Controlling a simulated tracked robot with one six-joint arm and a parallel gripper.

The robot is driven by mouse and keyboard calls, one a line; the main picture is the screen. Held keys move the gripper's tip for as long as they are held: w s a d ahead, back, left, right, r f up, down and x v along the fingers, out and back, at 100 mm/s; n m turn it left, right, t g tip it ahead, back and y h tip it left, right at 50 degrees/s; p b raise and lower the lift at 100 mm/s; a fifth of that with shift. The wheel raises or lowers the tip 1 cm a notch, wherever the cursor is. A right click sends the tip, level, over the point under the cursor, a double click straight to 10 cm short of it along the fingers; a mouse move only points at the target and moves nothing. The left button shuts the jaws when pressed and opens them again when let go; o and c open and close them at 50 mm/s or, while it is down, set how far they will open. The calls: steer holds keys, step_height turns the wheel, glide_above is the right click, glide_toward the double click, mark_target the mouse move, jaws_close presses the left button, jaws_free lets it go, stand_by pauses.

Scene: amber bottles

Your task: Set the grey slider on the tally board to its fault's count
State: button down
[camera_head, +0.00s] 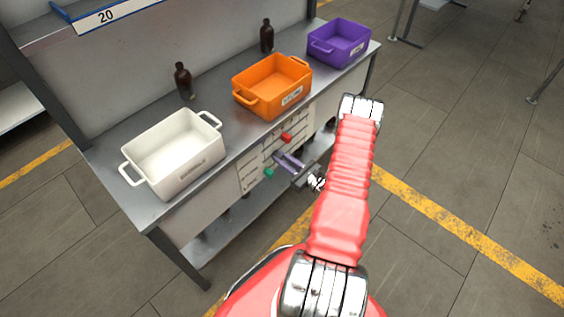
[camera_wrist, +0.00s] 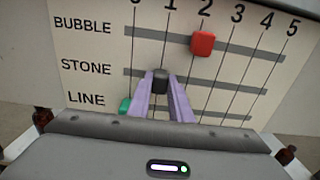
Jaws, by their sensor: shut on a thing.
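The tally board (camera_wrist: 97,45) stands on the bench front, with rows BUBBLE, STONE and LINE under columns 0 to 5. The dark grey slider (camera_wrist: 160,80) is on the STONE bar at about the 1 line. My gripper (camera_wrist: 163,88) has its two purple fingers shut on it, one on each side. In the head view my gripper (camera_head: 279,157) reaches the board from the front, and the grey slider is hidden there. The red slider (camera_wrist: 202,43) is on the BUBBLE bar at about 2. The green slider (camera_wrist: 125,105) is on the LINE bar near 0, partly covered by the left finger.
On the bench stand a white bin (camera_head: 186,166), an orange bin (camera_head: 264,98) and a purple bin (camera_head: 338,52). Two amber bottles stand behind them, one at the left (camera_head: 183,80) and one farther back (camera_head: 267,36). A lower shelf (camera_head: 222,238) lies under the board.

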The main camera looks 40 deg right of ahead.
steer(key=c, duration=1.6)
jaws_free()
steer(key=shift+s, duration=0.15)
steer(key=s, duration=0.4)
steer(key=s+d, duration=0.1)
steer(key=s, duration=0.8)
steer(key=shift+s+d, duration=0.2)
steer(key=shift+s, duration=0.05)
steer(key=shift+f, duration=0.15)
